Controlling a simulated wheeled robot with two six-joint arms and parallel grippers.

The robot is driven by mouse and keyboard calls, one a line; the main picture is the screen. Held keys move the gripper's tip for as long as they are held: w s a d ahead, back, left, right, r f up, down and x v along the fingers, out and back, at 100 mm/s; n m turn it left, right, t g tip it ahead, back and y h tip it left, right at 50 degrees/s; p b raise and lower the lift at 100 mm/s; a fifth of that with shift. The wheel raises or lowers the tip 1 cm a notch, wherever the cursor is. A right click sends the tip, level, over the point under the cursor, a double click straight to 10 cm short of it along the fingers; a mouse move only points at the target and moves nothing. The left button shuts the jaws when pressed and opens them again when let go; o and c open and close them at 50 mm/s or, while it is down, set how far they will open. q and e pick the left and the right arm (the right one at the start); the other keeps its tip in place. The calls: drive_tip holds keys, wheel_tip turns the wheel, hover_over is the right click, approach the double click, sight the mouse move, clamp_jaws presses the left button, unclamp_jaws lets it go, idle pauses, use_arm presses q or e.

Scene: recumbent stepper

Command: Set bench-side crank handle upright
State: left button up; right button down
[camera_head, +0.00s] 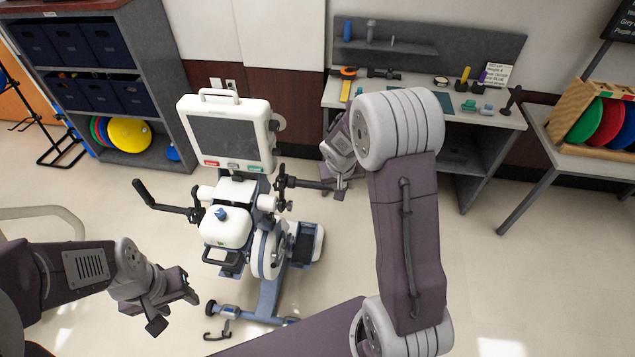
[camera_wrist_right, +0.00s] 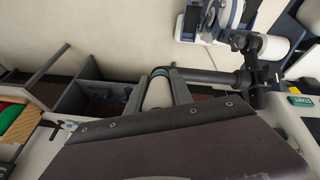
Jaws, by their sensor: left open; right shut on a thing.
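The stepper (camera_head: 235,220) stands on the floor in the middle of the head view, with a screen (camera_head: 228,138) on top. Its bench-side crank handle (camera_head: 308,183) is dark and sticks out nearly level to the right from the black crank joint. The same handle shows in the right wrist view (camera_wrist_right: 215,77). My right gripper (camera_head: 338,187) is shut on the outer end of this handle; its fingers (camera_wrist_right: 159,88) partly hide that end. The other crank handle (camera_head: 144,194) tilts up at the left of the stepper. My left gripper (camera_head: 174,305) is open and empty, low at the left, apart from the stepper.
A bench (camera_head: 455,108) with small tools stands behind my right arm. A shelf (camera_head: 165,60) with dark bins and discs is at the back left. A side table (camera_head: 570,135) with a wooden disc rack is at the right. Floor is free at the front right.

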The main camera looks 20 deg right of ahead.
drive_tip(key=shift+w+d+r+g+y+p, duration=0.2)
drive_tip(key=shift+w+r+g+y+p, duration=0.25)
drive_tip(key=shift+p, duration=3.5)
drive_tip(key=shift+w+p, duration=0.1)
drive_tip(key=shift+p, duration=0.5)
drive_tip(key=shift+f, duration=0.1)
drive_tip(key=shift+p, duration=0.7)
drive_tip(key=shift+w+d+r+g+y+p, duration=0.25)
drive_tip(key=shift+g+p, duration=0.3)
drive_tip(key=shift+p, duration=1.95)
drive_tip(key=shift+w+d+g+p, duration=0.2)
drive_tip(key=shift+g+p, duration=0.1)
drive_tip(key=shift+p, duration=0.95)
